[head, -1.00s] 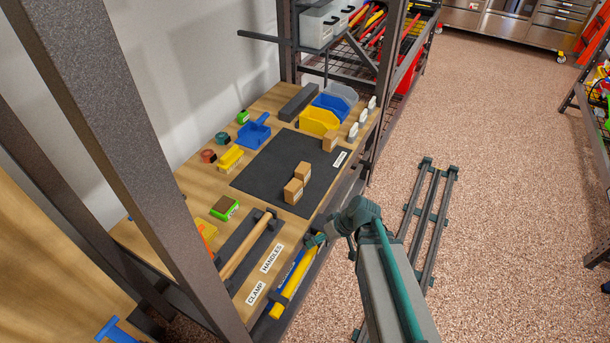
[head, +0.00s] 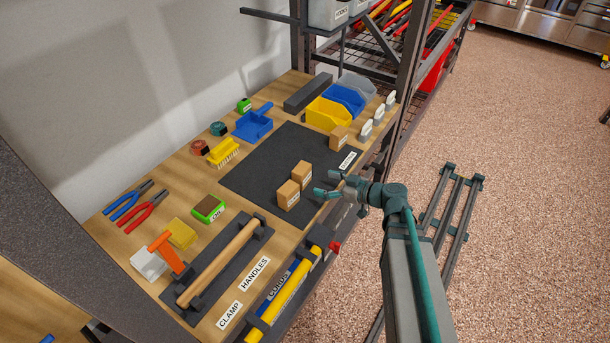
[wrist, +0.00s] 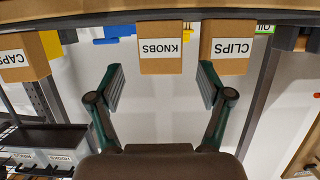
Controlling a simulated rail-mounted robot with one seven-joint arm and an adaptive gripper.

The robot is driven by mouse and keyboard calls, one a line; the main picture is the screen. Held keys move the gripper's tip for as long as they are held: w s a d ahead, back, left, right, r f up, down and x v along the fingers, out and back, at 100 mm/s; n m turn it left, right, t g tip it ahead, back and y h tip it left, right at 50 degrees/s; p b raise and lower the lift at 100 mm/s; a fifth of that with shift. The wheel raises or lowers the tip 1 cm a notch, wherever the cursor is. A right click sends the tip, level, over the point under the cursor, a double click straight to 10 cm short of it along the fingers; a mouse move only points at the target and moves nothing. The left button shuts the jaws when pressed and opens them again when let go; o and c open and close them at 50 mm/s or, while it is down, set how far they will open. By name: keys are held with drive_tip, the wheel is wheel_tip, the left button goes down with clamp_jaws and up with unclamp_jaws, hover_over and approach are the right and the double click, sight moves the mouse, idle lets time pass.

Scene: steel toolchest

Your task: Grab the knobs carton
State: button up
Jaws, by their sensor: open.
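The knobs carton (wrist: 160,52) is a small brown box, upside down in the wrist view with its KNOBS label facing me. It is the middle of three cartons in the head view (head: 302,174), on the black mat. My gripper (head: 328,184) is open and empty at the mat's front edge, pointing toward the cartons. In the wrist view the fingers (wrist: 160,80) are spread wide, with the knobs carton ahead between their lines and apart from them. The clips carton (wrist: 228,48) sits close beside the knobs carton, ahead of the right-hand finger.
The caps carton (wrist: 24,58) stands farther off; it also shows in the head view (head: 340,137). The black mat (head: 262,165) is clear left of the cartons. A wooden handle (head: 220,262) in a dark holder lies nearer, and the yellow bin (head: 326,114) stands behind.

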sight(307, 179)
drive_tip(key=p+x, duration=0.1)
drive_tip(key=x, duration=0.3)
drive_tip(key=shift+a, duration=0.25)
drive_tip(key=p+x, duration=0.2)
drive_tip(key=x, duration=0.2)
drive_tip(key=shift+w+r, duration=0.1)
drive_tip(key=shift+w, duration=0.05)
drive_tip(key=shift+w+a+f, duration=0.2)
drive_tip(key=shift+a+f, duration=0.05)
drive_tip(key=shift+a, duration=0.25)
drive_tip(key=c, duration=1)
